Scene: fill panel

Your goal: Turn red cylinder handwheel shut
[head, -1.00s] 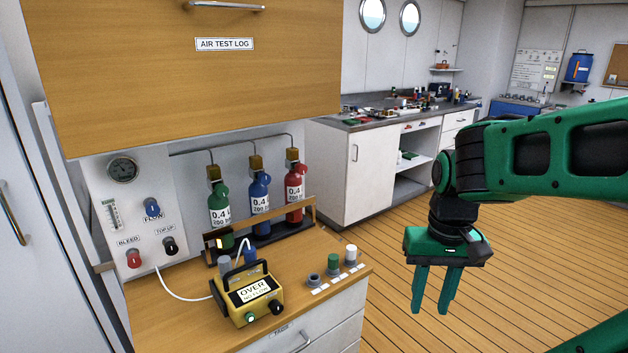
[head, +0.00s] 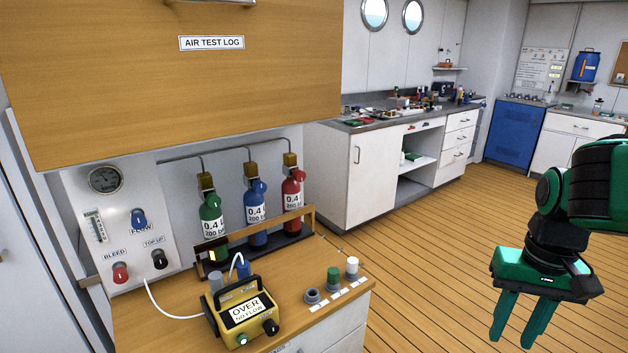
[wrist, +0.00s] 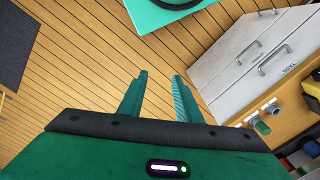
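The red cylinder (head: 293,195) stands upright at the right end of a row of three in a wooden rack, labelled 0.4. A brass valve (head: 290,160) tops it, with a small red round handwheel (head: 299,174) at its right side. How far the wheel is turned cannot be read. My gripper (head: 511,342) is at the lower right, over the floor and well to the right of the cylinders. Its green fingers are apart with nothing between them, as the wrist view (wrist: 158,78) also shows. The red cylinder is not clearly visible in the wrist view.
Green (head: 212,215) and blue (head: 256,208) cylinders stand left of the red one. A yellow meter (head: 240,312) reading OVER NO FLOW and small caps (head: 333,277) sit on the bench in front. A wooden cabinet (head: 170,90) overhangs. Open floor lies right.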

